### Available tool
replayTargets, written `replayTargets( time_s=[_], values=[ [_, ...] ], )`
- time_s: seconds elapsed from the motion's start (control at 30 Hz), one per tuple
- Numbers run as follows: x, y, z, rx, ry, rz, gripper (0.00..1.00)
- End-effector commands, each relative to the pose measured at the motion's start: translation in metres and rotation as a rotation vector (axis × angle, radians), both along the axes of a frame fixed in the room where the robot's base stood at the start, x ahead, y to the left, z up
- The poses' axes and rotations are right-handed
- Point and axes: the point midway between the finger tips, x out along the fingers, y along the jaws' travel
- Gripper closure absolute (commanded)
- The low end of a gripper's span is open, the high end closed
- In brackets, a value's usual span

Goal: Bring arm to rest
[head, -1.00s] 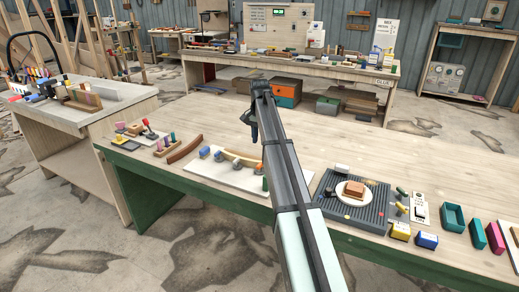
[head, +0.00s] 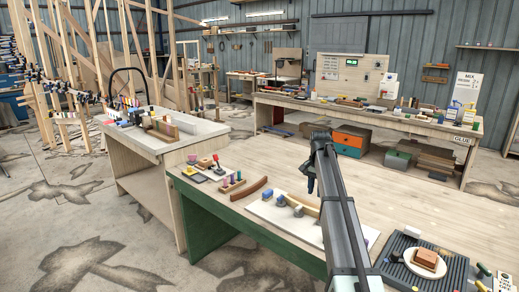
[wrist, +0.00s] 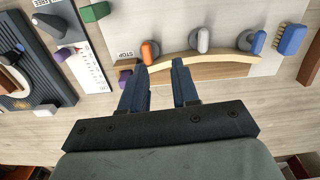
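Orange, grey and blue clamp-like pieces (wrist: 203,40) stand along the strip. In the head view, my arm hides part of the board and strip. I cannot tell the exact height of the fingers over the bench.
A ribbed dark tray (head: 455,272) with a plate (head: 424,262) is at right. A side bench (head: 190,141) stands left, another bench (head: 385,112) behind. The bench middle is clear.

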Motion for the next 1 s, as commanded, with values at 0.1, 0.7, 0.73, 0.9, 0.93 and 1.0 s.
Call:
replayTargets(
  time_s=[0.1,0.7,0.73,0.9,0.93,1.0],
  values=[
    [-0.006,0.058,-0.042,-0.003,0.006,0.109,0.70],
    [-0.056,0.196,-0.186,-0.011,0.039,0.433,0.70],
    [-0.060,0.194,-0.194,-0.010,0.044,0.435,0.70],
    [-0.086,0.185,-0.240,-0.003,0.081,0.453,0.70],
    [-0.092,0.183,-0.249,-0.002,0.088,0.457,0.70],
    [-0.107,0.179,-0.273,0.002,0.107,0.468,0.70]
  ],
)
